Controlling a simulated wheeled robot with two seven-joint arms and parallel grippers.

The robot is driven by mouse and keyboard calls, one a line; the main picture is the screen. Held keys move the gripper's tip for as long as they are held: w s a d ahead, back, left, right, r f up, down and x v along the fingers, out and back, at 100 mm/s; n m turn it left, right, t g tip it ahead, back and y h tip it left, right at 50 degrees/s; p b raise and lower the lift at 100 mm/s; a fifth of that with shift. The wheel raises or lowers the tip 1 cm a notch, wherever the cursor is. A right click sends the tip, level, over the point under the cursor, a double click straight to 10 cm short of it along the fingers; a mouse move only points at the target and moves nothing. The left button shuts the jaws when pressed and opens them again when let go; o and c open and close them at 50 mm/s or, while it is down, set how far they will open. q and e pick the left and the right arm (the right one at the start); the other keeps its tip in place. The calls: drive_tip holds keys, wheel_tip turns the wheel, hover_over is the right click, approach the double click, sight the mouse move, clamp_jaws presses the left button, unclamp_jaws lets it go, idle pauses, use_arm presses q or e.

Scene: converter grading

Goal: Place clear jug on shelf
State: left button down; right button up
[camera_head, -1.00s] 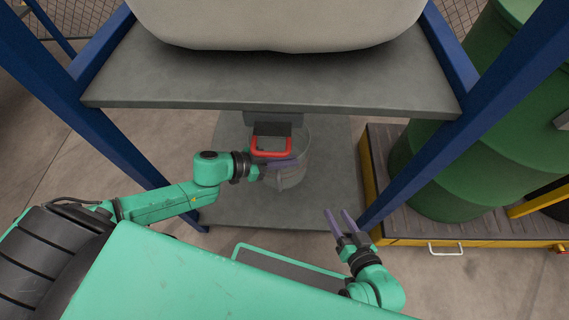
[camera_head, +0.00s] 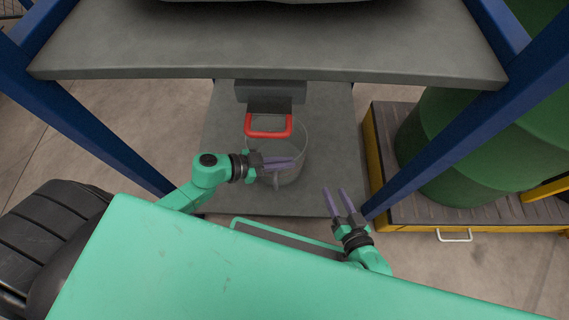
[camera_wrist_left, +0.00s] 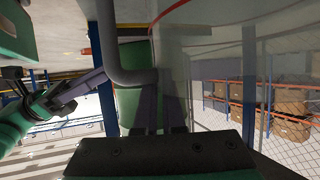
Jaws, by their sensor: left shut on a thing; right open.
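The clear jug (camera_head: 291,172) is a see-through container in the head view, in front of the lower grey shelf board (camera_head: 333,118) and below the upper shelf. Its clear wall (camera_wrist_left: 190,50) fills the middle right of the left wrist view, with a grey handle (camera_wrist_left: 118,45) beside it. My left gripper (camera_head: 293,162) is shut on the jug at its handle side; its fingers (camera_wrist_left: 160,112) show at the handle's lower end. I cannot tell whether the jug touches the board. My right gripper (camera_head: 334,190) is open and empty, right of the jug.
The upper grey shelf (camera_head: 270,55) overhangs the jug. A red handle (camera_head: 268,133) on a dark block shows behind the jug's rim. Blue posts (camera_head: 450,125) stand at both sides. A green drum (camera_head: 480,140) on a yellow-edged platform (camera_head: 455,222) stands at right.

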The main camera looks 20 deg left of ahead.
use_arm(q)
drive_tip(key=c, duration=1)
unclamp_jaws()
use_arm(e)
drive_tip(key=shift+r, duration=0.1)
use_arm(q)
drive_tip(key=p+v, duration=0.3)
drive_tip(key=v, duration=0.4)
drive_tip(key=shift+s+r, duration=0.15)
drive_tip(key=shift+r, duration=0.1)
use_arm(e)
wheel_tip(320, 180, up, 4)
drive_tip(key=shift+f+n+g, duration=0.1)
drive_tip(key=shift+n+g, duration=0.2)
drive_tip(key=shift+g, duration=0.1)
use_arm(q)
drive_tip(key=shift+a, duration=0.15)
